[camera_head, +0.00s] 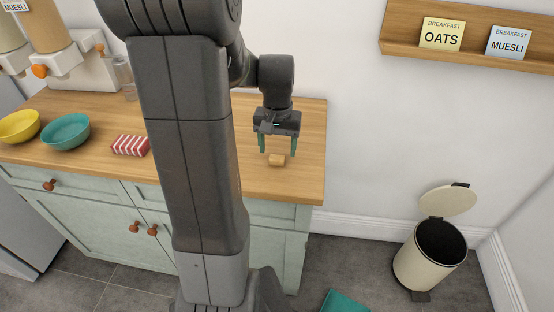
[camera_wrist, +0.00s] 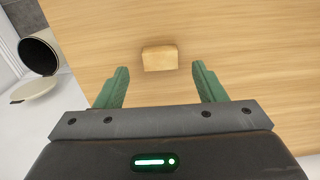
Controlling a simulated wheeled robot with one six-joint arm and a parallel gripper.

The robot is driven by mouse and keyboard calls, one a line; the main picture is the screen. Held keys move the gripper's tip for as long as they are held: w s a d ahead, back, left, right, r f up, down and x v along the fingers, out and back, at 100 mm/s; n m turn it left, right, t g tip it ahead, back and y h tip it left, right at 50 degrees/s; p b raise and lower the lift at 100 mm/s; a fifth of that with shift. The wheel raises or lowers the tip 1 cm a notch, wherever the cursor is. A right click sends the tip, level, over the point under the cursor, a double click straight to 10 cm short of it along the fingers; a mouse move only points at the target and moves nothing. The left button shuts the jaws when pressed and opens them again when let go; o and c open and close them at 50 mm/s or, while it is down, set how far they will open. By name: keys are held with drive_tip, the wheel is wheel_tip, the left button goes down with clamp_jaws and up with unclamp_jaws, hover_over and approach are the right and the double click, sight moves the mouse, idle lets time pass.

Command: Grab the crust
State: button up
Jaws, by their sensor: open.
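The crust (camera_head: 277,160) is a small tan block lying on the wooden counter near its right end. It also shows in the wrist view (camera_wrist: 160,58), ahead of the fingertips and roughly centred between them. My gripper (camera_head: 277,151) points down over the counter with its two green fingers apart. In the wrist view the open fingers (camera_wrist: 160,75) have nothing between them. The crust is apart from both fingers.
A red-and-white striped packet (camera_head: 130,145), a teal bowl (camera_head: 66,132) and a yellow bowl (camera_head: 19,127) are on the counter's left part. A cream bin (camera_head: 430,262) with its lid raised stands on the floor at right. The counter around the crust is clear.

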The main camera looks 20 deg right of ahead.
sight(277, 160)
drive_tip(key=shift+f, duration=1.35)
drive_tip(key=c, duration=1)
drive_tip(key=shift+c, duration=0.2)
drive_tip(key=shift+r, duration=0.1)
